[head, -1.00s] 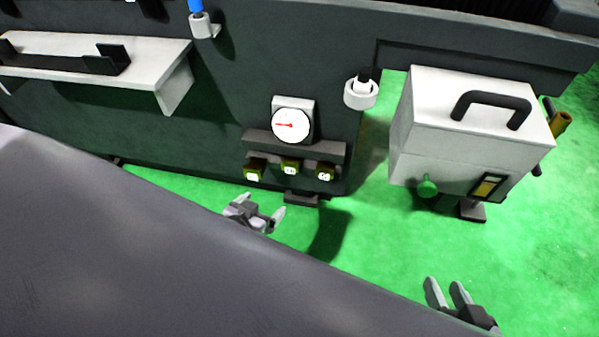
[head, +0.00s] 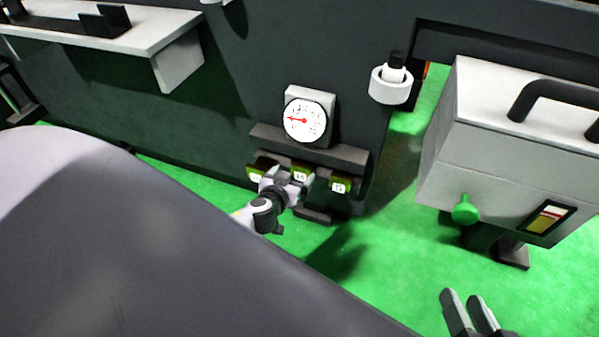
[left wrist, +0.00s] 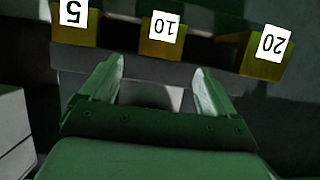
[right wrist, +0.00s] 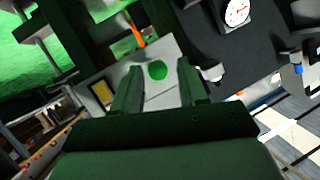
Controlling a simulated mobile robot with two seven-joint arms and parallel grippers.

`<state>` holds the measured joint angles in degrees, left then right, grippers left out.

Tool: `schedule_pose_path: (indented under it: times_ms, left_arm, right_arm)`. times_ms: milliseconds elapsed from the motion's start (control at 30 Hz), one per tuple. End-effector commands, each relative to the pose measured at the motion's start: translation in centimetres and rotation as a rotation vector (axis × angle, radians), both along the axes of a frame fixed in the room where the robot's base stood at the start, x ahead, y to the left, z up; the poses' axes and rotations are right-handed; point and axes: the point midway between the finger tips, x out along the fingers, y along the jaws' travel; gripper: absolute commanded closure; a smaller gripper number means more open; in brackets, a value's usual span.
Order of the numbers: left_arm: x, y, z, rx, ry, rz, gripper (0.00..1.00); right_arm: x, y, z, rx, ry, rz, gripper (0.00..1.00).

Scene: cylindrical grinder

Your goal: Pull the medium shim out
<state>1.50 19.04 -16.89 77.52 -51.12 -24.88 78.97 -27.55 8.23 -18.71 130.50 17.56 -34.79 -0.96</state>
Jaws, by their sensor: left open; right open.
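Three yellow-green shims with white number labels sit in a row under a dark ledge on the machine front. The medium shim, labelled 10 (head: 301,168) (left wrist: 162,44), is the middle one. The shim labelled 20 (head: 257,168) (left wrist: 262,66) is at the left in the head view, and the shim labelled 5 (head: 341,186) (left wrist: 75,38) is at the right. My left gripper (head: 289,177) (left wrist: 158,75) is open just in front of the middle shim, which appears between and beyond its fingertips; contact is not visible. My right gripper (head: 462,296) (right wrist: 158,68) is open and empty, over the green floor.
A dial gauge (head: 306,120) is above the dark ledge (head: 266,137). A white ring holder (head: 390,86) is up and right of it. A white box (head: 482,165) with a green knob (head: 465,210) stands to the right. Green floor (head: 390,260) is open between them.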

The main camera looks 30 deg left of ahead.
Motion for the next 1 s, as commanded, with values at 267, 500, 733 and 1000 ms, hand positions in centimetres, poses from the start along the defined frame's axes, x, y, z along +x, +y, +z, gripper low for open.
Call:
schedule_pose_path:
  times_ms: [267,500,733,1000]
  left_arm:
    - [3.1,0.7,-1.5,0.000,-0.001,0.000,0.11]
    - [4.0,1.0,-1.8,0.000,0.001,-0.001,0.11]
    - [4.0,1.0,-1.8,-0.001,0.001,-0.001,0.11]
    - [4.0,1.0,-1.8,-0.001,0.001,-0.001,0.91]
  right_arm:
    - [0.1,0.4,-0.4,0.025,-0.019,0.010,0.57]
    - [0.0,0.0,-0.4,0.006,-0.037,0.004,0.57]
    - [0.0,0.0,-0.2,0.005,-0.040,0.003,0.57]
    - [0.0,0.0,-0.2,0.005,-0.041,0.003,0.57]
